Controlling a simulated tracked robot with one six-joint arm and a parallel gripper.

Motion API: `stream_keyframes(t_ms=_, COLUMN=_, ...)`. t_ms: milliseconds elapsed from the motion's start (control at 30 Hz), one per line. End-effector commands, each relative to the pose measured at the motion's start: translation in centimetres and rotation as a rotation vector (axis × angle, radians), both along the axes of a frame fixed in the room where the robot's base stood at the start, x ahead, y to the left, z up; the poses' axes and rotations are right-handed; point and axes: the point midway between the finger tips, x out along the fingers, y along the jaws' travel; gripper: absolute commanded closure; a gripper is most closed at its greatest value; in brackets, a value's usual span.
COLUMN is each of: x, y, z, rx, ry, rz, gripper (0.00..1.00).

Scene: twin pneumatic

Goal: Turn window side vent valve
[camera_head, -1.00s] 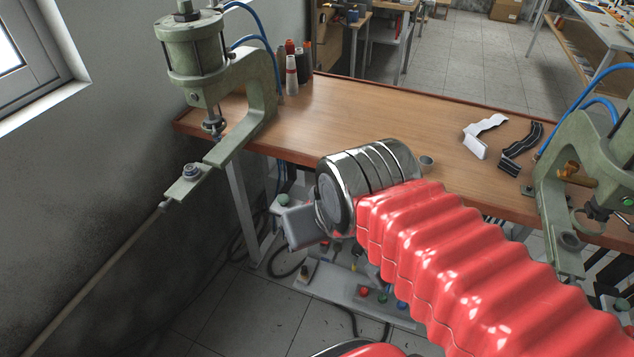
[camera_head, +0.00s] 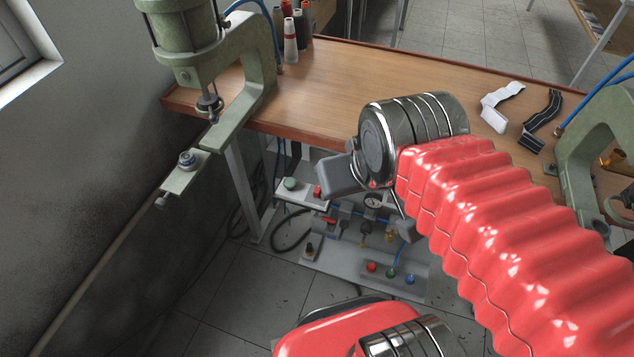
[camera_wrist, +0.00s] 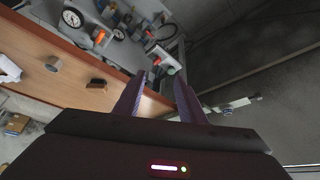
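A small valve with a red handle (camera_head: 327,221) sits on the window side of the pneumatic panel (camera_head: 338,258) under the table. My wrist and gripper hide part of the panel's right side in the head view.
A button box with green (camera_head: 291,184) and red buttons stands at the panel's left. The wooden tabletop (camera_head: 400,75) overhangs the panel. A green press (camera_head: 255,90) stands at the left table end by the wall.

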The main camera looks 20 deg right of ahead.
Motion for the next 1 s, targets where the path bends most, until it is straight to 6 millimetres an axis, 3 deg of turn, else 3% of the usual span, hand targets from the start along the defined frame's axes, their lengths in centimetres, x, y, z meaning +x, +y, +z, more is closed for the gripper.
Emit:
stream_keyframes(t_ms=100, x=0.3, y=0.0, z=0.1, rx=-0.006, ry=0.007, rz=0.011, gripper=0.55)
stream_keyframes(t_ms=367, x=2.3, y=-0.6, z=0.1, rx=-0.050, ry=0.066, rz=0.107, gripper=0.55)
stream_keyframes(t_ms=1000, x=10.3, y=-0.6, z=-2.2, rx=-0.178, ry=0.263, rz=0.476, gripper=0.55)
